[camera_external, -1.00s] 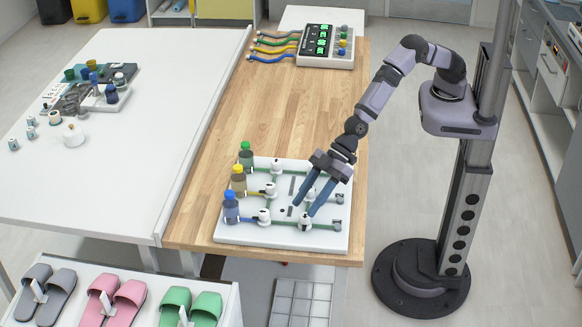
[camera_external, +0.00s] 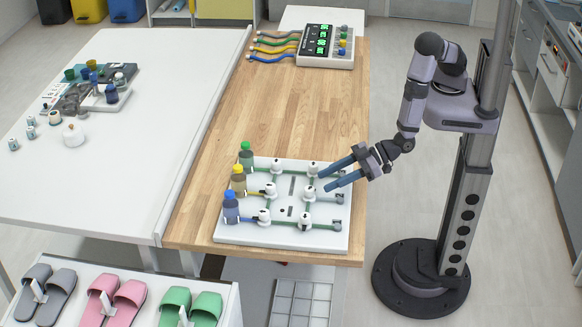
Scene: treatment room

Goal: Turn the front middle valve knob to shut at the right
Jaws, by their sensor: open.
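A white valve board (camera_external: 232,237) lies on the wooden table with two columns of white, dark-topped valve knobs. The middle knob of the column nearer my arm (camera_external: 308,193) stands upright on the yellow bottle's line; its pointing direction is too small to read. The back knob of that column (camera_external: 312,168) stands beyond it. My gripper (camera_external: 324,180) is open and empty, its two blue fingers reaching left over the board's right edge. The fingertips are just right of these two knobs and appear apart from both.
Green (camera_external: 246,157), yellow-capped (camera_external: 238,181) and blue (camera_external: 231,208) bottles stand along the board's left side. The front knob (camera_external: 304,221) is close by. A display box (camera_external: 327,47) with coloured cables sits at the table's back. Bare wood lies between.

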